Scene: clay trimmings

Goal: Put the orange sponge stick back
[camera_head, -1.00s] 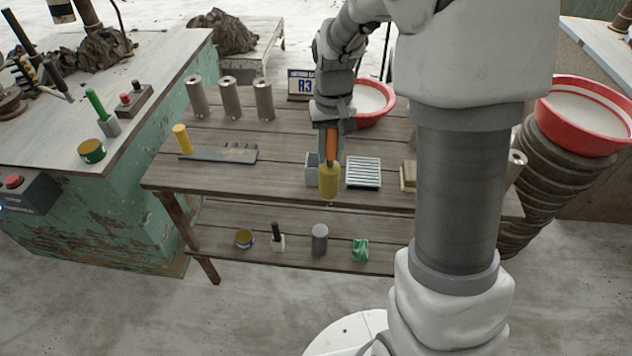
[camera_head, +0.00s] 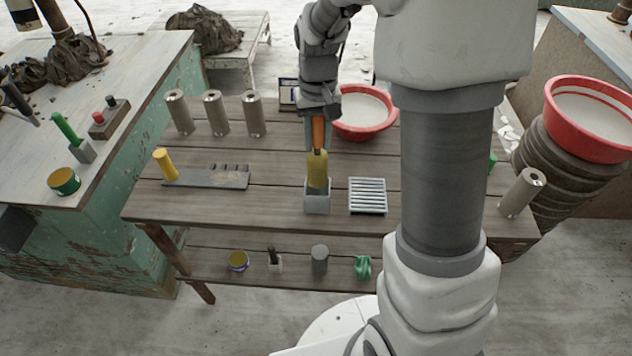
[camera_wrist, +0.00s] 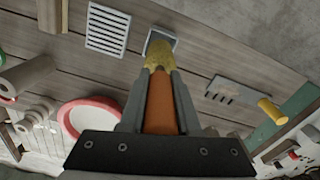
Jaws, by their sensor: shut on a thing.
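The sponge stick has an orange handle (camera_head: 318,133) and a yellow sponge head (camera_head: 317,166) pointing down. My gripper (camera_head: 318,140) is shut on the orange handle. A small grey open-topped holder (camera_head: 317,204) stands on the table below the sponge. In the head view the sponge's lower end overlaps the holder's back edge. In the wrist view, my gripper (camera_wrist: 160,90) grips the orange handle (camera_wrist: 160,105), and the sponge head (camera_wrist: 158,52) lines up with the holder (camera_wrist: 163,38). I cannot tell whether the tip is inside it.
A slatted grey tray (camera_head: 368,196) stands close right of the holder. A red basin (camera_head: 364,132) is behind my gripper. The table between rack and holder is clear.

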